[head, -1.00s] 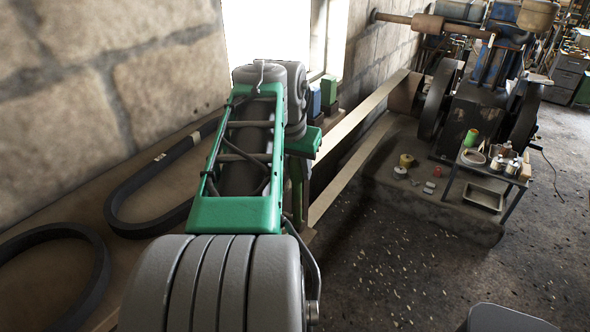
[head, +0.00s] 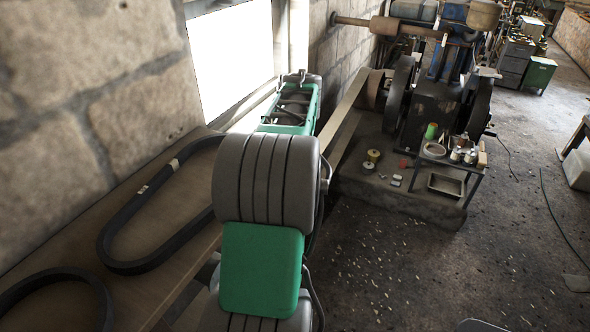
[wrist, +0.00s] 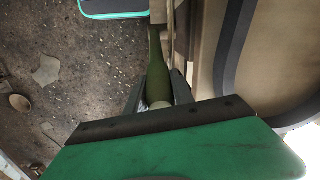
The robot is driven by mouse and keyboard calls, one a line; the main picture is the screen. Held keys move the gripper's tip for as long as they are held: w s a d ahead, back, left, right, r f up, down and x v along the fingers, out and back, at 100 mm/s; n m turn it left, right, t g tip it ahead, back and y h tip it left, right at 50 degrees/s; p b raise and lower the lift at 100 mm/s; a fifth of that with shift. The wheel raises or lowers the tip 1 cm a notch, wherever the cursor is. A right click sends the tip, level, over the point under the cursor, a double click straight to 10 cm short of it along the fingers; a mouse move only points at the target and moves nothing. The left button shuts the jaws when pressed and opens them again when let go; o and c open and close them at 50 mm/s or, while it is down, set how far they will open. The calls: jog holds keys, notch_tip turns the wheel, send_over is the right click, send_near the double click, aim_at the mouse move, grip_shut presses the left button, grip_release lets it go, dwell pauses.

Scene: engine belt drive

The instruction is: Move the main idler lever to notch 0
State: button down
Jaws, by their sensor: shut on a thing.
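In the wrist view my gripper (wrist: 159,95) is shut on an olive-green bar-like handle (wrist: 156,65) with a pale rounded end. I take it to be the main idler lever's handle. It runs up the picture from between the two dark fingers. The lever's pivot and its notches do not show, so I cannot tell which notch it is in. In the head view my own grey and green arm covers the gripper and the lever.
A bench (head: 185,270) on the left carries a black belt loop (head: 103,245) and a second dark belt (head: 50,275). A pale flat belt (head: 345,112) runs back to the engine (head: 432,110). A small table (head: 447,186) with jars stands at right. Open floor lies at lower right.

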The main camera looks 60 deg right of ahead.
jog(key=shift+d, duration=0.1)
jog(key=c, duration=1.1)
grip_release()
jog(key=r, duration=0.2)
jog(key=r+p, duration=0.1)
jog(key=r, duration=0.2)
jog(key=r+p, duration=0.1)
jog(key=r, duration=0.1)
jog(key=shift+s+d+r, duration=0.2)
jog(key=shift+d+r, duration=0.05)
jog(key=shift+r, duration=0.15)
